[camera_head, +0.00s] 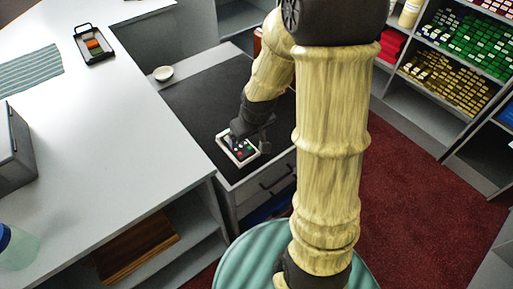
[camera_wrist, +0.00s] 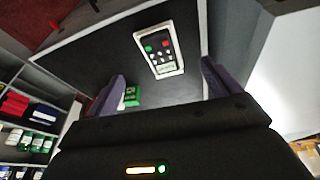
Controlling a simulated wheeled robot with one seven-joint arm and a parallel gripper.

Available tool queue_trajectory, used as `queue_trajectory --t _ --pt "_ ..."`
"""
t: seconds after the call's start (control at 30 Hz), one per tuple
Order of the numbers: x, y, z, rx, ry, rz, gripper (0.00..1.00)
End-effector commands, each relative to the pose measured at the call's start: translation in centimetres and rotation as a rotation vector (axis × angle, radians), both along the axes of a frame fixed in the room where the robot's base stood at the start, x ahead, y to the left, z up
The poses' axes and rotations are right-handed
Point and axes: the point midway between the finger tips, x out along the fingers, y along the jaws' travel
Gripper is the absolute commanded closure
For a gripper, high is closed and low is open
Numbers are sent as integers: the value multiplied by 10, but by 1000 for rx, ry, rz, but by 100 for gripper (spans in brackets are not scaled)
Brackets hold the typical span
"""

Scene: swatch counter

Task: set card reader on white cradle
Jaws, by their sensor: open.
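The card reader (camera_head: 240,150), dark with red and green keys, lies on the dark counter top near its front corner. A white border surrounds it, which looks like the white cradle (camera_head: 250,162). In the wrist view the reader (camera_wrist: 157,48) shows face up inside the white rim (camera_wrist: 169,74), beyond the fingertips. My gripper (camera_wrist: 160,85) is open with nothing between its fingers. In the head view my gripper (camera_head: 240,130) is just above and behind the reader, covering part of it. I cannot tell whether it touches.
A small green item (camera_wrist: 131,96) shows beside the left finger in the wrist view. A white bowl (camera_head: 163,73) stands at the back of the dark counter (camera_head: 190,100). The white counter (camera_head: 120,130) holds a black tray (camera_head: 108,57) and a striped cloth (camera_head: 28,72).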

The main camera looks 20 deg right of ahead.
Motion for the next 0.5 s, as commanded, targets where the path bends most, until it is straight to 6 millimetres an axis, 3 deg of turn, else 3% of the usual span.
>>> queue_trajectory --t 0.1,0.23,0.33,0.5 --pt "-41 5 26 -9 26 -73 11" --pt "-79 8 42 4 54 -153 11" --pt "-97 10 48 15 67 -191 11" --pt "-104 10 49 21 76 -208 11"
